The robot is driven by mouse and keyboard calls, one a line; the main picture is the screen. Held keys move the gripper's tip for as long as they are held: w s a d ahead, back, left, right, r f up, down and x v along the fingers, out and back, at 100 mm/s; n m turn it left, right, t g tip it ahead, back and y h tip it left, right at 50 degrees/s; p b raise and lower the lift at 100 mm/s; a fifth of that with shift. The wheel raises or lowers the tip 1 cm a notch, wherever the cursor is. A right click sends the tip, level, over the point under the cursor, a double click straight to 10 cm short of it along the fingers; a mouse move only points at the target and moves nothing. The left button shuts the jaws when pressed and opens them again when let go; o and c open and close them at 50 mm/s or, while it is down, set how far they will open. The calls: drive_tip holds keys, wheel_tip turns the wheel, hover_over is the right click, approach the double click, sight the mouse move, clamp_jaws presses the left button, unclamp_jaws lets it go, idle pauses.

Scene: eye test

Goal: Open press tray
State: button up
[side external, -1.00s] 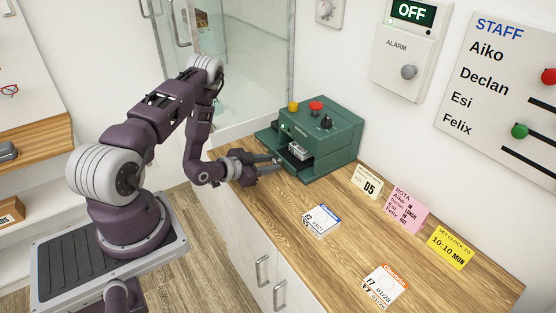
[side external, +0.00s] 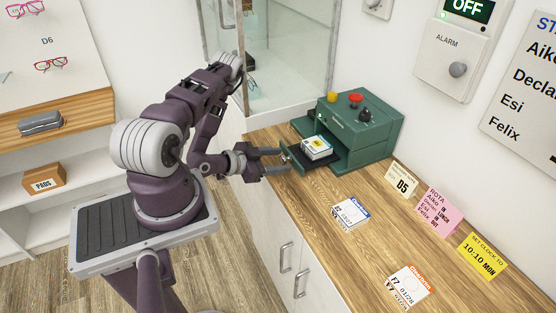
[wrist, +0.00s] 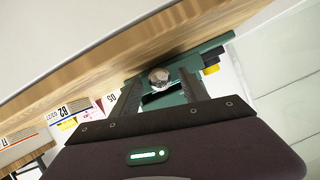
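The green press (side external: 362,135) stands on the wooden counter against the wall. Its tray (side external: 292,160) is slid out toward my arm, with a dark bed and a green front plate. In the wrist view, a round metal knob (wrist: 158,77) on the green tray front lies between the fingertips (wrist: 160,88), with a gap showing on both sides. The box is not clear in the wrist view.
A glass cabinet (side external: 285,60) stands behind the press. Bare counter lies before the press.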

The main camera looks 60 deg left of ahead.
drive_tip(key=v, duration=0.7)
idle(0.3)
